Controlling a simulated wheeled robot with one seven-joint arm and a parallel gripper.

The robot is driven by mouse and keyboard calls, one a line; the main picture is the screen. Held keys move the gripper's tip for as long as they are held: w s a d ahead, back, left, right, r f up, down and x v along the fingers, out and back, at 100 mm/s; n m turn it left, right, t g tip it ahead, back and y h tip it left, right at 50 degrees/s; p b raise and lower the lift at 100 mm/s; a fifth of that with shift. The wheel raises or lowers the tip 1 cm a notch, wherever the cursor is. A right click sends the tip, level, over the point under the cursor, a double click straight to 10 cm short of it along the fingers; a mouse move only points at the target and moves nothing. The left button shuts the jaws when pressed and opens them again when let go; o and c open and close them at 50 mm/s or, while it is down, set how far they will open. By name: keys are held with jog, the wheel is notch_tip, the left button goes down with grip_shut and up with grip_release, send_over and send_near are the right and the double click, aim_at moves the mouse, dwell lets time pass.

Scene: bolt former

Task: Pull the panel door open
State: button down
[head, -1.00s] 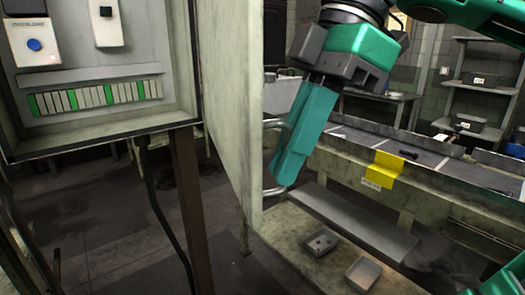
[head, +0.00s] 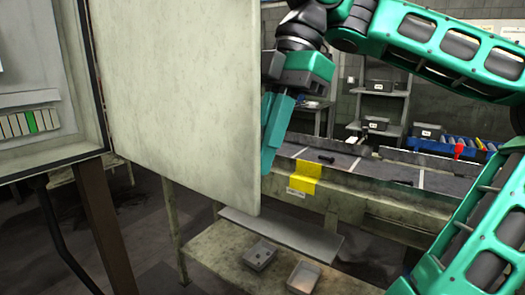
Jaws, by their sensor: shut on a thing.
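The panel door (head: 175,95) is a pale, worn metal sheet. It stands open, swung out from the electrical cabinet (head: 50,130) at the left, and I see its broad face. My gripper (head: 270,165), with green fingers, is at the door's free edge at the right. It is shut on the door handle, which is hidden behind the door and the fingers. The cabinet's inside shows a row of terminal blocks (head: 28,124), partly cut off by the picture's left edge.
A brown post (head: 105,225) is under the cabinet.

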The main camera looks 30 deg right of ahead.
jog(key=shift+w+a+r, duration=0.15)
jog(key=shift+r, duration=0.05)
jog(key=c, duration=2)
grip_release()
jog(key=shift+w, duration=0.1)
jog(key=shift+c, duration=0.2)
jog(key=shift+o, duration=0.7)
jog(key=shift+w+a+f, duration=0.1)
jog(key=shift+w+f, duration=0.15)
jog(key=shift+w, duration=0.25)
jog(key=shift+s, duration=0.4)
jog(key=shift+r, duration=0.1)
jog(key=v, duration=1)
jog(key=shift+d+r, duration=0.25)
jog(key=shift+d, duration=0.1)
jog(key=shift+w+f, duration=0.1)
